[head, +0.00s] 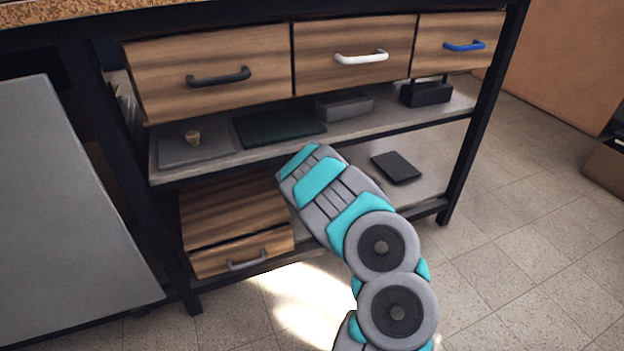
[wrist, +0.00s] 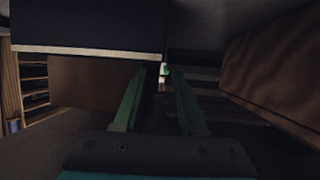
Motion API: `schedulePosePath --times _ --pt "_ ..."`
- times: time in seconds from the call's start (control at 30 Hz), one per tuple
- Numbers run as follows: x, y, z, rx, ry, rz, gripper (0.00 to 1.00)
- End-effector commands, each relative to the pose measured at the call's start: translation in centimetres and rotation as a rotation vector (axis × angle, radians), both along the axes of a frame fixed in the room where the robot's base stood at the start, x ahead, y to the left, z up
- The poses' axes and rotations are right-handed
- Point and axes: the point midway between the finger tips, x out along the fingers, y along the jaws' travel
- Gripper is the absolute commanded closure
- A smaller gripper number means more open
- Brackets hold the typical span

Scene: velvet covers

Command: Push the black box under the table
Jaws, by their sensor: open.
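A black box (head: 427,93) sits at the right end of the middle shelf of the workbench table (head: 468,150), below the blue-handled drawer. A flat dark slab (head: 396,167) lies on the bottom shelf, right of my arm. My arm reaches into the space between these shelves, left of both. My gripper is hidden in the head view. In the wrist view my gripper (wrist: 160,100) is open, with two greenish fingers and nothing visible between them. A large dark slab (wrist: 85,30) with a pale lower edge is above left of the fingers; I cannot tell which part it is.
A wooden drawer unit (head: 235,215) stands on the bottom shelf at left. A brown wood surface (wrist: 275,60) is close on the right in the wrist view. The middle shelf holds a grey box (head: 344,106) and a dark green slab (head: 280,125).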

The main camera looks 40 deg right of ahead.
Motion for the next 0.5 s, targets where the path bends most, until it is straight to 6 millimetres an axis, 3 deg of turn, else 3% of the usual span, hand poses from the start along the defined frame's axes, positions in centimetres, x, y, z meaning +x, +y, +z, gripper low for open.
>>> schedulePosePath --times 0.5 --pt "4.2 -1.6 -2.1 0.003 -0.001 -0.002 0.59"
